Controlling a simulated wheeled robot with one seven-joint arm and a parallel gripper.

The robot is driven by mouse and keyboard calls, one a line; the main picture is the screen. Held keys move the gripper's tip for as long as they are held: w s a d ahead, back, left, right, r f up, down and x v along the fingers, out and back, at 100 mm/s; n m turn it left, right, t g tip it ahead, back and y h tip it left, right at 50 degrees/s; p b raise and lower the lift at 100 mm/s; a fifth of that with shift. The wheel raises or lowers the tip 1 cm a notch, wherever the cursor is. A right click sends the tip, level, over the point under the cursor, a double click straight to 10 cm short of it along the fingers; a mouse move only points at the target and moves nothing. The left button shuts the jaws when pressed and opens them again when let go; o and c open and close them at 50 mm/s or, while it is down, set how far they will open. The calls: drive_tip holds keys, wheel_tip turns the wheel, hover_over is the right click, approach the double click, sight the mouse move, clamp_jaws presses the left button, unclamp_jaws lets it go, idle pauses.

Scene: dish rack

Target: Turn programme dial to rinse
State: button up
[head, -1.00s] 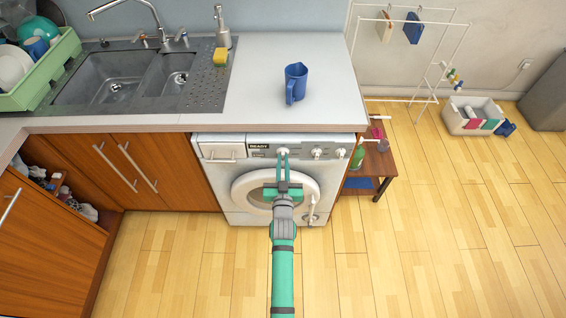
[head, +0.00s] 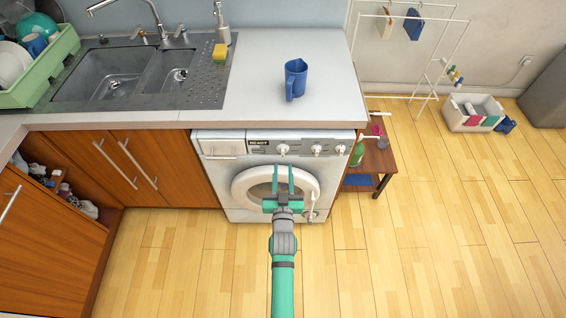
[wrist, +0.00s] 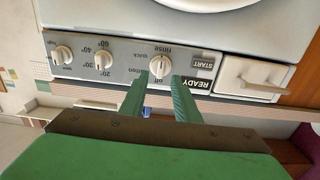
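The washing machine (head: 228,190) stands under the counter, its front panel facing me. The programme dial (head: 283,149) is a white knob beside the READY display (head: 258,142).
Two more dials (head: 316,150) (head: 340,150) sit to the right on the panel. A START button (wrist: 202,62) is beside the display. A detergent drawer (head: 218,148) is at the panel's left. The blue jug (head: 295,80) stands on the counter above.

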drive_tip(key=s, duration=0.5)
drive_tip(key=shift+s, duration=0.15)
drive_tip(key=s+g, duration=0.1)
drive_tip(key=s, duration=1.8)
drive_tip(key=s+r, duration=0.4)
drive_tip(key=s, duration=0.4)
drive_tip(key=s+r+g, duration=0.1)
drive_tip(key=s+r, duration=0.3)
drive_tip(key=s, duration=0.5)
drive_tip(key=shift+s+r+g, duration=0.25)
drive_tip(key=shift+g, duration=0.05)
